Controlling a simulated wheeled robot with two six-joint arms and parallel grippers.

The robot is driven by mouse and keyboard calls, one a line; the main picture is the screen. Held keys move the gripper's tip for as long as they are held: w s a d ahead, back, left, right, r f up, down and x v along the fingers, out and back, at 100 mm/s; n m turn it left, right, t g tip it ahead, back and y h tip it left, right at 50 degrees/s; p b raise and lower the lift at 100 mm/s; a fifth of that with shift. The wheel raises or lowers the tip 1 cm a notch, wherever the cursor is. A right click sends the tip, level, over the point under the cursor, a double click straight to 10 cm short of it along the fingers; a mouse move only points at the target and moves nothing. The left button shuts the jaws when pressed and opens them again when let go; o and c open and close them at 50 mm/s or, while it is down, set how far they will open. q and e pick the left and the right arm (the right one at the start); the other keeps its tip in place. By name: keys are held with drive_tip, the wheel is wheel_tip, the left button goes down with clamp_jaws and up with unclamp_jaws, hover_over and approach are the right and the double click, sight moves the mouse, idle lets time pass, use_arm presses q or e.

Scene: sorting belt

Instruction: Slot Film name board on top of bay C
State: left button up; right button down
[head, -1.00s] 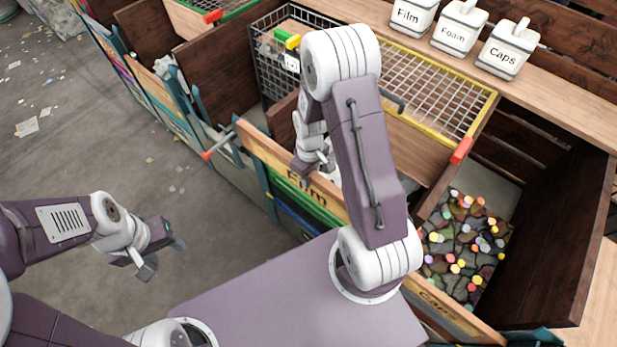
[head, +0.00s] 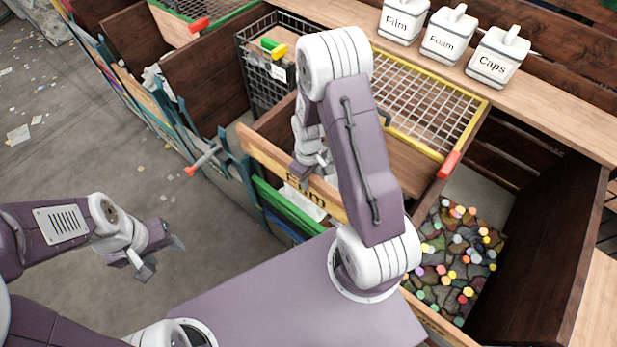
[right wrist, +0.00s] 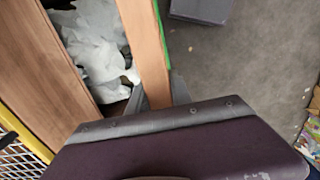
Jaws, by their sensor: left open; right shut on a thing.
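The Film name board (head: 265,155) is a long wooden plank with dark lettering. My right gripper (head: 300,174) is shut on its upper edge, in front of a bay and above a green edge (head: 285,207). In the right wrist view the board (right wrist: 144,40) runs up from between the fingers of the right gripper (right wrist: 158,97). My arm hides part of the board's right end. My left gripper (head: 162,257) is open and empty over the floor. No bay letter can be read, so I cannot tell which is bay C.
White crumpled film (right wrist: 97,45) lies in the bay beside the board. A yellow-rimmed mesh lid (head: 430,100), a black wire basket (head: 258,75) and a bay of coloured caps (head: 460,255) surround the arm. Lidded boxes, one marked Caps (head: 498,60), stand on the shelf behind.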

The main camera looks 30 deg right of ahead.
drive_tip(key=shift+s+a+f, duration=0.1)
drive_tip(key=shift+a+f, duration=0.1)
drive_tip(key=shift+f, duration=0.2)
use_arm(q)
wheel_tip(320, 180, down, 14)
drive_tip(key=a+b, duration=0.1)
drive_tip(key=b, duration=1.2)
drive_tip(key=shift+s+a+r, duration=0.15)
drive_tip(key=shift+s+a, duration=0.05)
drive_tip(key=shift+s, duration=0.1)
use_arm(e)
wheel_tip(320, 180, down, 16)
drive_tip(key=a, duration=0.1)
drive_tip(key=shift+s+a+f, duration=0.15)
drive_tip(key=shift+s+f, duration=0.1)
use_arm(q)
drive_tip(key=shift+b, duration=0.3)
use_arm(e)
drive_tip(key=shift+f, duration=0.15)
drive_tip(key=shift+f+b, duration=0.45)
drive_tip(key=shift+f, duration=0.15)
use_arm(q)
drive_tip(key=shift+s+f, duration=0.1)
drive_tip(key=shift+f, duration=0.4)
use_arm(e)
drive_tip(key=c, duration=1.1)
unclamp_jaws()
